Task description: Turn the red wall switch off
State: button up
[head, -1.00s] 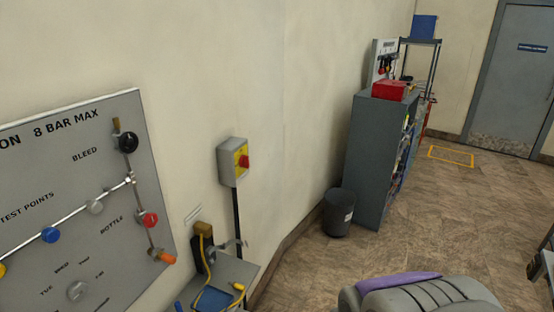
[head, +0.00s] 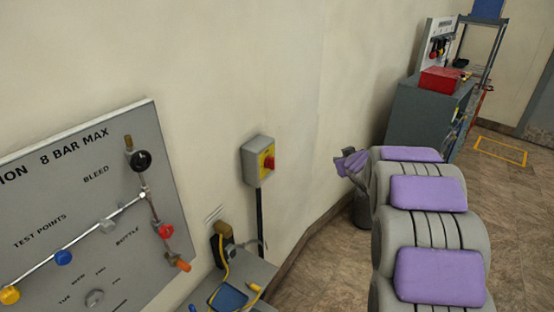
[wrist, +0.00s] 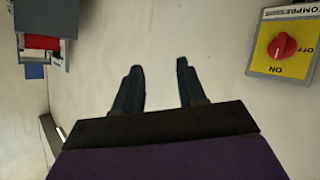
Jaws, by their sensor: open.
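The red wall switch (head: 269,162) is a red knob on a yellow plate, on a grey box (head: 250,163) fixed to the wall. In the wrist view the red knob (wrist: 282,46) is at the upper right, upside down, with "ON" and "OFF" lettering around it. The knob's exact setting is hard to tell. My gripper (wrist: 157,75) is open and empty, facing bare wall to one side of the switch. In the head view my gripper (head: 350,162) is at the end of my raised arm, right of the switch box and apart from it.
A grey panel (head: 60,180) with knobs and valves is on the wall at left. A small shelf (head: 262,275) with yellow-cabled gear is below the switch. A grey cabinet (head: 405,120) with a red box (head: 440,80) stands beyond my arm. Wall between switch and gripper is clear.

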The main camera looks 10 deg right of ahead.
jog(key=w+n+t+y+p, duration=0.2)
jog(key=w+y, duration=0.1)
jog(key=w, duration=0.1)
jog(key=n+g+y+p, duration=0.3)
jog(key=n+y+p, duration=0.15)
jog(key=y, duration=0.75)
send_near(271, 163)
jog(key=x, duration=0.7)
jog(key=shift+w+f+n, duration=0.15)
jog(key=shift+w+n, duration=0.3)
jog(key=shift+w, duration=0.05)
grip_shut()
